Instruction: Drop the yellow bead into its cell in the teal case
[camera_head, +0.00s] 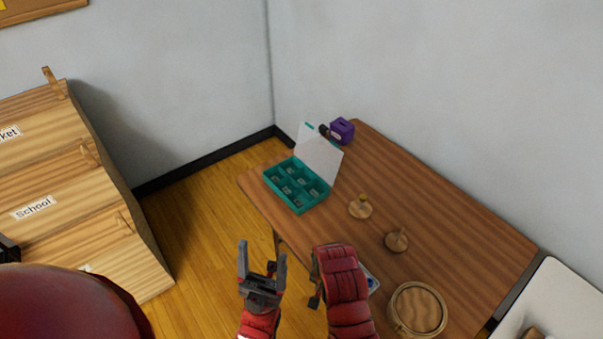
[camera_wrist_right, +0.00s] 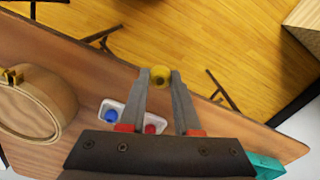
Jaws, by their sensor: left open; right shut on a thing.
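The teal case (camera_head: 298,186) stands open on the table's left part, its pale lid raised at the back. Its cells show small labels. A corner of the teal case (camera_wrist_right: 265,165) shows at lower right in the right wrist view. The yellow bead (camera_wrist_right: 160,78) is pinched between the fingertips of my right gripper (camera_wrist_right: 161,73). In the head view my right gripper (camera_head: 317,280) is at the table's front edge, largely covered by its red arm, and the bead is hidden. My left gripper (camera_head: 262,257) is open and empty, left of the right one.
A white tray (camera_wrist_right: 104,115) with a blue bead (camera_wrist_right: 111,116) and a red bead (camera_wrist_right: 150,129) lies below the right gripper. Two wooden stands (camera_head: 360,209) (camera_head: 397,243), a round wooden hoop (camera_head: 418,311) and a purple box (camera_head: 342,131) are on the table. A wooden shelf (camera_head: 75,190) stands left.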

